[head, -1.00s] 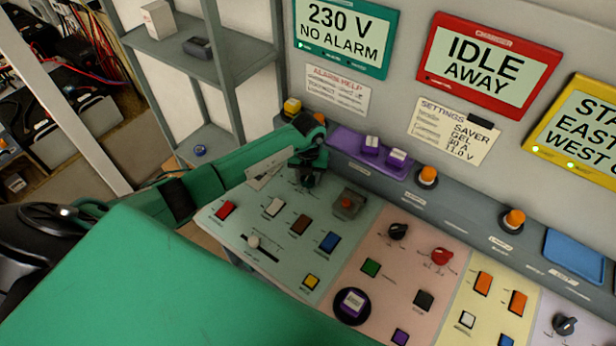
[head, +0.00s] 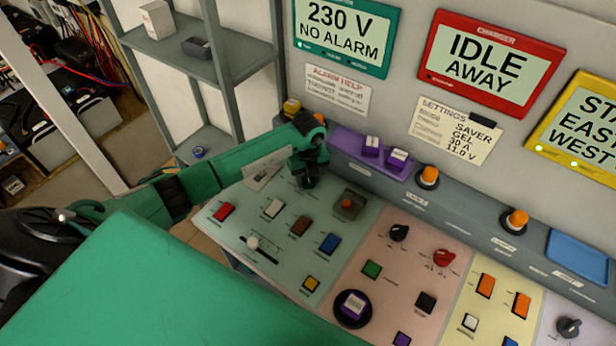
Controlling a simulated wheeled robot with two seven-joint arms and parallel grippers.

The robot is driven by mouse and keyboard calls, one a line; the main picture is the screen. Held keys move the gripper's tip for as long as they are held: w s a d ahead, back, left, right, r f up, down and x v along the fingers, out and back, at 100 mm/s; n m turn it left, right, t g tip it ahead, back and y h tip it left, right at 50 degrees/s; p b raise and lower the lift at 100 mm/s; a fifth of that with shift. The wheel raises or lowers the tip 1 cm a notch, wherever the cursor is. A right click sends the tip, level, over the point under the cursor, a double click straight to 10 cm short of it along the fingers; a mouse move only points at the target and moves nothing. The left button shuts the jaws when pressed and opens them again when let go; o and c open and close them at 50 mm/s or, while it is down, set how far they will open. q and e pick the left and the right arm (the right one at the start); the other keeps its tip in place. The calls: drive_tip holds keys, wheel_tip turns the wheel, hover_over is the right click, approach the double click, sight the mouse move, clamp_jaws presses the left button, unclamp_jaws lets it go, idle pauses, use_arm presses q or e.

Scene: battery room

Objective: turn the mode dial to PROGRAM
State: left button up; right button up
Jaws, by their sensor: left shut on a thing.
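My left gripper (head: 306,182) points down at the upper part of the pale green panel section (head: 270,262), shut on the mode dial there. The gripper hides the dial, so I cannot see its pointer or read its markings. A black knob (head: 400,232) and a red knob (head: 444,258) stand apart from it on the pink section. My right gripper is not in view.
Close to the gripper are a guarded red button (head: 348,204) and red (head: 223,212), white (head: 273,208), brown (head: 299,226) and blue (head: 329,243) buttons. A slider (head: 253,243) lies in front. A purple tray (head: 346,142) and orange-topped lamp (head: 428,176) stand behind.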

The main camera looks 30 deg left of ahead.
use_arm(q)
drive_tip(key=shift+r, duration=0.1)
drive_tip(key=o, duration=1)
drive_tip(key=shift+r, duration=0.4)
drive_tip(key=shift+r+b, duration=2.3)
drive_tip(key=shift+r, duration=4.15)
